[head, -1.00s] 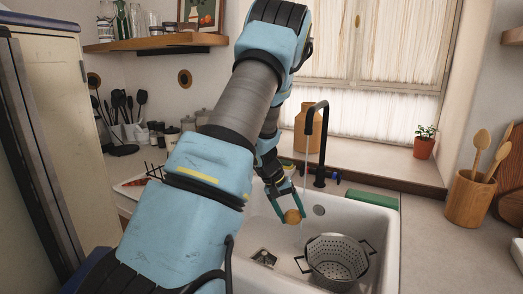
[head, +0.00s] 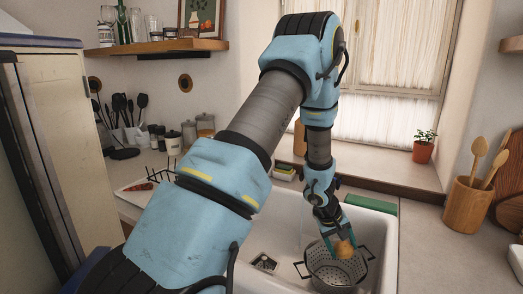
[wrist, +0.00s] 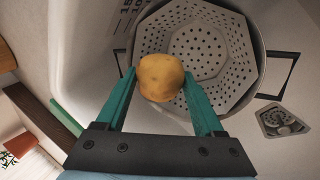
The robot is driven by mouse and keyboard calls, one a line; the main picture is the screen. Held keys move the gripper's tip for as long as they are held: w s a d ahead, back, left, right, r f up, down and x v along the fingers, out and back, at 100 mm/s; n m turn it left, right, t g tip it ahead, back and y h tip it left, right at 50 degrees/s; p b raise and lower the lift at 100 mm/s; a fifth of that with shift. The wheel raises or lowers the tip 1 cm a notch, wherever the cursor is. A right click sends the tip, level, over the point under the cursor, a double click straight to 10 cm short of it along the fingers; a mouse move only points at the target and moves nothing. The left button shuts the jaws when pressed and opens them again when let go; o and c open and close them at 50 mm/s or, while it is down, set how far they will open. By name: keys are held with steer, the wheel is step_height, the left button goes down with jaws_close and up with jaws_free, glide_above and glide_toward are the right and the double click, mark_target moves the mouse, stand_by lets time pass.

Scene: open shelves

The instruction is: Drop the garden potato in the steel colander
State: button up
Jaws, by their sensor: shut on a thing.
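The garden potato (head: 344,249) is a yellow-brown lump held between the teal fingers of my gripper (head: 337,240). In the wrist view the potato (wrist: 160,77) sits between the two fingertips of my gripper (wrist: 160,82), which is shut on it. The steel colander (head: 325,271) stands in the white sink, with a perforated wall and dark wire handles. In the head view the potato overlaps the colander's back part. In the wrist view the colander (wrist: 205,50) lies beyond the potato, which overlaps its left part; the colander's visible inside is empty.
The white sink (head: 383,240) surrounds the colander, with a drain (head: 264,262) to its left. A green sponge-like block (head: 370,201) lies at the sink's back edge. A wooden utensil pot (head: 467,207) stands on the right counter. A potted plant (head: 423,149) is on the sill.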

mark_target(341, 254)
steer(key=shift+f+b, duration=1.55)
steer(key=shift+b, duration=0.1)
steer(key=shift+r, duration=0.1)
steer(key=o, duration=1.4)
steer(key=shift+o, duration=0.2)
steer(key=p+v, duration=0.3)
steer(key=v, duration=0.7)
steer(key=shift+a+r+p, duration=0.15)
steer(key=shift+r+p, duration=0.2)
